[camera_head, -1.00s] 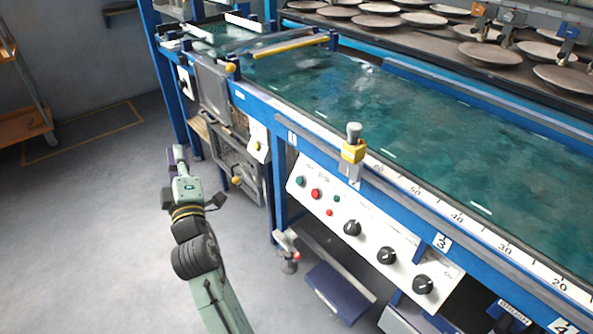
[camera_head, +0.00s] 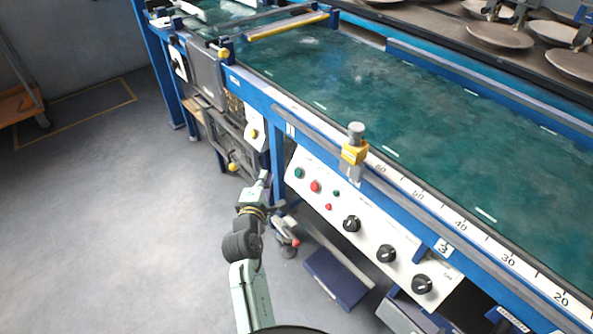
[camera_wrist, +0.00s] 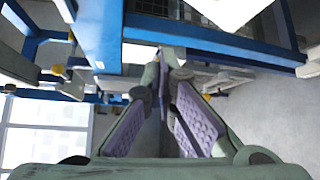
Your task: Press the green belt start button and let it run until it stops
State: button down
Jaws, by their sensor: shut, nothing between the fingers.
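The green start button (camera_head: 299,173) is at the upper left of the white control panel (camera_head: 370,232) on the belt's front side. A red button (camera_head: 314,187) sits just right of it, with a smaller green one (camera_head: 336,194) further right. My gripper (camera_head: 264,178) is left of the panel in the head view, apart from the button. In the wrist view my gripper (camera_wrist: 165,70) is shut and empty, its purple-padded fingers converging near a blue frame beam (camera_wrist: 210,42). The green button cannot be made out in the wrist view. The green belt (camera_head: 390,110) lies above the panel.
Black knobs (camera_head: 386,253) are on the panel's right part. A yellow-and-grey fitting (camera_head: 355,150) stands on the belt's front edge. A blue box (camera_head: 338,278) lies low under the panel. The floor (camera_head: 110,220) to the left is clear.

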aim_at(298, 172)
jog(key=w+d+f+b, duration=0.2)
jog(key=w+d+f, duration=0.2)
jog(key=d, duration=0.2)
jog(key=shift+w+f, duration=0.15)
jog(key=shift+w, duration=0.1)
dwell(0.3)
jog(key=shift+w+d+f, duration=0.1)
jog(key=shift+d, duration=0.1)
dwell(1.2)
jog(key=shift+w+d+f, duration=0.1)
jog(key=shift+d+f, duration=0.05)
